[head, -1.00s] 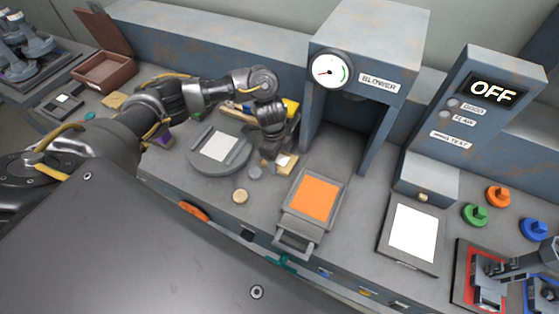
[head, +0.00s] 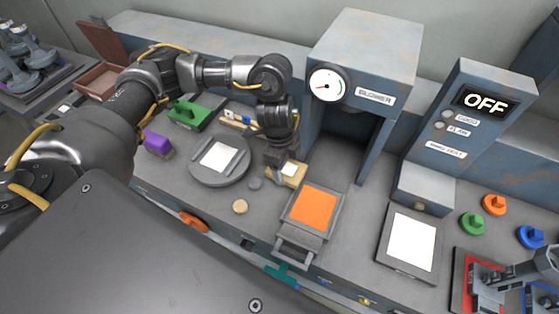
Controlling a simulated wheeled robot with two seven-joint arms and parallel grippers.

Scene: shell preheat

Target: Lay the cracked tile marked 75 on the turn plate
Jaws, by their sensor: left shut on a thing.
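The turn plate (head: 204,178) is a round grey disc left of centre, with a white square and two raised bars on its top. My left gripper (head: 282,164) is to the right of the turn plate, pointing down. It is shut on a small tan tile (head: 298,179) with a white patch. The gripper hides part of this tile, and its number is too small to read. I cannot tell whether the tile is clear of the bench.
The blower (head: 366,55) stands behind, with an orange-topped tray (head: 313,207) before it. A white-topped panel (head: 412,239) is at right.

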